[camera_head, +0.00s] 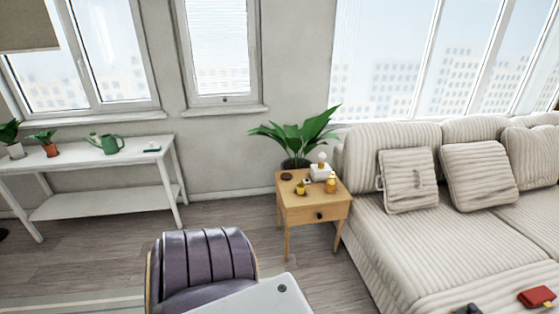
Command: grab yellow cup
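A small yellow cup (300,188) stands on the wooden side table (316,215), near its front left part. A yellow-orange object (331,184), possibly a bottle, stands to its right on the same table. Neither of my grippers is in the picture, so their distance from the cup and their state do not show.
A white box-like item (320,173) and a small dark round item (286,177) share the tabletop. A potted plant (302,138) stands behind. A beige sofa (385,228) borders the table's right side. A purple chair (203,266) stands in front to the left.

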